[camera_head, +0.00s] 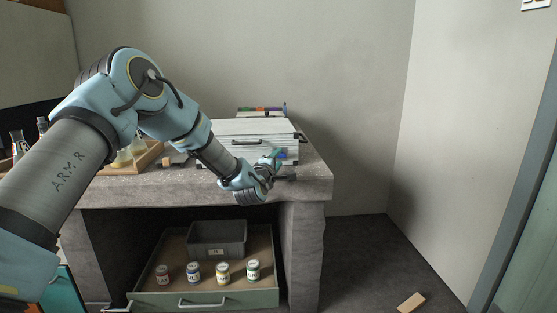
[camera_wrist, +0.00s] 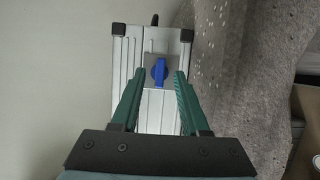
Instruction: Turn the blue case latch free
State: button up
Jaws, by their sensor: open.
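The blue latch (camera_wrist: 159,72) is a small knob on a grey plate (camera_wrist: 150,60) on the silver ribbed case (camera_wrist: 128,50). In the wrist view it shows upright, between and beyond the fingertips of my gripper (camera_wrist: 158,78). The green fingers are apart, with a gap on each side of the latch. In the head view the case (camera_head: 225,128) lies on the concrete bench, and my gripper (camera_head: 277,170) is at its right front corner. A spot of blue shows there beside the gripper; the arm partly hides the case front.
The concrete bench (camera_head: 315,180) has bare room right of the case. A wooden tray (camera_head: 125,168) with glassware stands at the left. A rack (camera_head: 248,112) is behind the case. Below, an open drawer (camera_head: 240,298) holds a grey bin (camera_head: 205,238) and several cans. A wooden block (camera_head: 411,302) lies on the floor.

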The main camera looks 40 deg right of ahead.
jog(key=shift+w+d, duration=0.3)
jog(key=shift+d, duration=0.1)
grip_shut()
dwell(0.4)
